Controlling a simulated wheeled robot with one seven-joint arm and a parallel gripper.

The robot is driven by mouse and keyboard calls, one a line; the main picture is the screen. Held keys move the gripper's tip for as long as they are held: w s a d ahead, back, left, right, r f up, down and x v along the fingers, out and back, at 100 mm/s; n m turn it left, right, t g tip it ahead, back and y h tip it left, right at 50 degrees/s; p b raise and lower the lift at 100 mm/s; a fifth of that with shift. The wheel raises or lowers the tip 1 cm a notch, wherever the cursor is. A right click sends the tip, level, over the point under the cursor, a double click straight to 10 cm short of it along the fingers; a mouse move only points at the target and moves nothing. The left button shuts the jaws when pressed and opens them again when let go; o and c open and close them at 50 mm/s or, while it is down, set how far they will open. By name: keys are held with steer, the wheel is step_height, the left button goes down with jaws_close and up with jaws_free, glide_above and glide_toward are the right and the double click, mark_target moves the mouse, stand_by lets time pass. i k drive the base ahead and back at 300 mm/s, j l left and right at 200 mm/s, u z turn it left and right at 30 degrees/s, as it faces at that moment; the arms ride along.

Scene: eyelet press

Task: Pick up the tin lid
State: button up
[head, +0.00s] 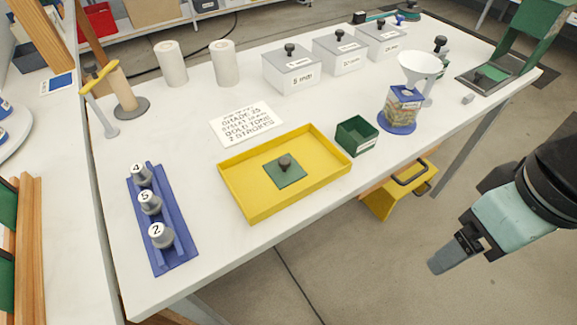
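A green square lid (291,177) with a dark round knob lies flat in the yellow tray (246,207), near its middle. A small open green tin (356,136) with a white label stands just right of the tray, with no lid on it. My gripper (438,265) is at the lower right, off the table's front edge and well apart from the lid. Its grey fingers overlap in this view, so I cannot tell whether they are open or shut.
A blue rack (186,255) with numbered grey weights stands left of the tray. A printed card (246,124) lies behind it. Lidded grey boxes (291,70) line the back. A funnel (420,68) and jar (402,104) stand to the right. A yellow step stool (385,203) is below the table edge.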

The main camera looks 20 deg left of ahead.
mark_target(284, 171)
steer(key=l+u, duration=0.1)
steer(key=u, duration=1.55)
